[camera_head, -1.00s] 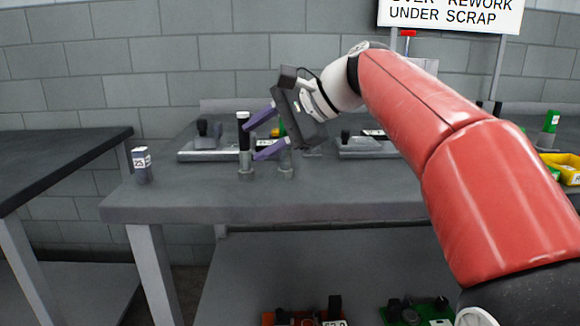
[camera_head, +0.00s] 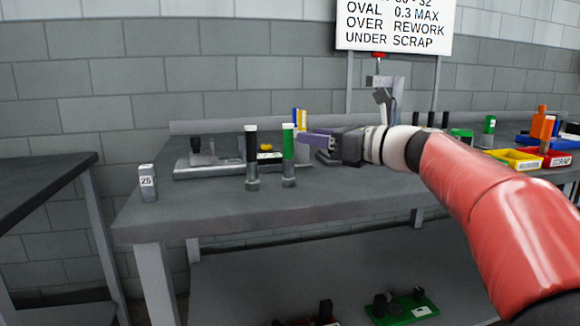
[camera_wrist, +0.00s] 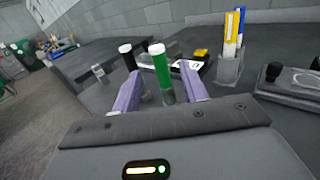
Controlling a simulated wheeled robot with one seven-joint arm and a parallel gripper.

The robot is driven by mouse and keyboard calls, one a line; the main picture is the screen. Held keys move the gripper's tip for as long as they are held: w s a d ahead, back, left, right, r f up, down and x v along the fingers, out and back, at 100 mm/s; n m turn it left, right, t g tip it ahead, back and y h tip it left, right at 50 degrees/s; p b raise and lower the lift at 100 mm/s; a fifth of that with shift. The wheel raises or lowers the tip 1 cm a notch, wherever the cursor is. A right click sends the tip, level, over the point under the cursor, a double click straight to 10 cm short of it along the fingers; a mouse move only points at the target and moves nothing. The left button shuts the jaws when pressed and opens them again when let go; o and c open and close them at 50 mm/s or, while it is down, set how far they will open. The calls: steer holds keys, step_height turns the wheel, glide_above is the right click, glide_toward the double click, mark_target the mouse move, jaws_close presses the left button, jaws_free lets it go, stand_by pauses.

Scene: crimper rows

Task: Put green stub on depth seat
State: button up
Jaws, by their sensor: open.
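The green stub (camera_head: 288,148), with a white top, stands upright in a grey cylindrical seat (camera_head: 289,182) on the bench. A black stub (camera_head: 251,145) with a white top stands in a similar grey seat (camera_head: 252,183) just left of it. I cannot tell which seat is the depth seat. My gripper (camera_head: 304,139) is open and lies level just right of the green stub, its purple fingers pointing at it.
A small grey block marked 25 (camera_head: 148,182) stands at the bench's left end. A holder with blue and yellow sticks (camera_wrist: 233,45) stands to the right. Yellow and red bins (camera_head: 515,158) are at far right.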

mark_target(288, 158)
steer(key=p+x, duration=0.1)
steer(key=x, duration=0.6)
steer(key=shift+a, duration=0.2)
steer(key=shift+c, duration=0.4)
jaws_close()
